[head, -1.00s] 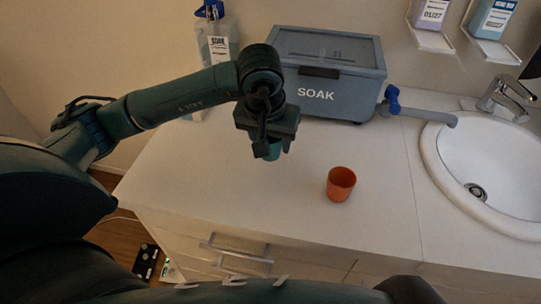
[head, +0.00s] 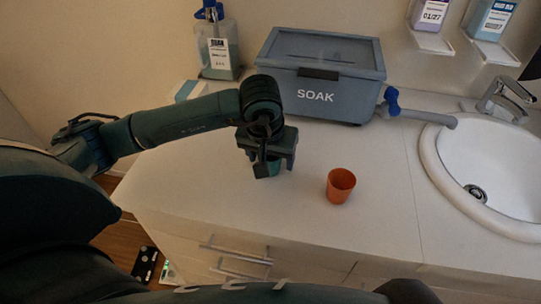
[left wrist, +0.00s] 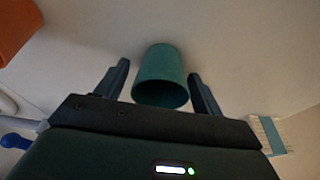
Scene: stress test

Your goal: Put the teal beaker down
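The teal beaker (head: 273,167) is low at the counter, between the fingers of my left gripper (head: 276,169) and partly hidden by them. In the left wrist view the beaker (left wrist: 161,76) is between the two fingers with its mouth toward the camera. A gap shows on its left side and a thin one on its right, so the fingers are open around it. It looks upright on the white counter (head: 230,205), though its base is hidden in the head view. My right gripper is not in view.
An orange cup (head: 340,185) stands right of the gripper; it also shows in the left wrist view (left wrist: 15,30). Behind are the grey SOAK box (head: 340,80) with a blue-handled tap (head: 392,100) and a soap bottle (head: 219,55). The sink (head: 490,165) is at right. The front counter is clear.

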